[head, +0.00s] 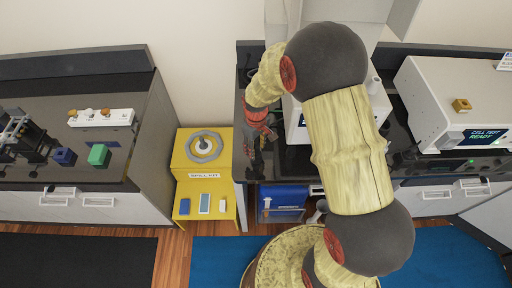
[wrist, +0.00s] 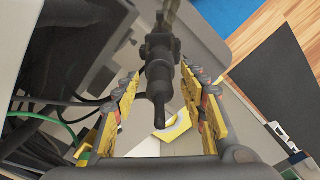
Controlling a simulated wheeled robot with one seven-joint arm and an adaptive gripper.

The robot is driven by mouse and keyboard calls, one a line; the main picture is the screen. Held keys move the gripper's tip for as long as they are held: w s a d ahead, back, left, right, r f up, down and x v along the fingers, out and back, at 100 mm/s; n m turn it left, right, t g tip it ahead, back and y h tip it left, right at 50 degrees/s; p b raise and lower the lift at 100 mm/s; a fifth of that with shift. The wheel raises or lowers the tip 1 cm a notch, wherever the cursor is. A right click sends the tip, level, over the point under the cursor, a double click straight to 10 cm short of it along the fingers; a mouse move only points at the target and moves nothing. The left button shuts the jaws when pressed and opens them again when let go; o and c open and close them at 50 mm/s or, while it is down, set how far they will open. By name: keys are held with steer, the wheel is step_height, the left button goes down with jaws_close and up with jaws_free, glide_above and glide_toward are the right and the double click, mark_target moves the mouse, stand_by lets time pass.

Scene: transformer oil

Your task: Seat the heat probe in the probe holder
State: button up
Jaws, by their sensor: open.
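A dark, stepped cylindrical thing with a narrow tip, which looks like the heat probe (wrist: 160,72), shows in the wrist view between the two fingers of my gripper (wrist: 163,108). The fingers are spread, and I see a gap on both sides of it. What it hangs from or rests in is unclear. In the head view my gripper (head: 264,133) is at the left end of the middle dark bench, small and partly lost against dark things there. I cannot make out the probe holder for certain in either view.
A yellow spill kit stand (head: 205,160) stands left of the middle bench. A white cell tester (head: 440,95) stands on the right. The left bench (head: 60,165) holds a power strip (head: 101,117) and small blocks. Dark and green cables (wrist: 45,118) lie left in the wrist view.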

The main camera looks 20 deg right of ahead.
step_height(320, 180, up, 12)
stand_by(0.6)
stand_by(0.5)
steer(key=shift+s+m, duration=0.1)
steer(key=shift+m, duration=0.2)
steer(key=s+r+m+t+b, duration=0.2)
steer(key=s+r+b, duration=0.3)
steer(key=s, duration=0.6)
steer(key=s+r+m+t+b, duration=0.2)
steer(key=s+r+b, duration=0.3)
steer(key=s, duration=0.6)
steer(key=shift+r+m+t, duration=0.3)
steer(key=shift+r+t, duration=0.05)
steer(key=shift+t, duration=0.45)
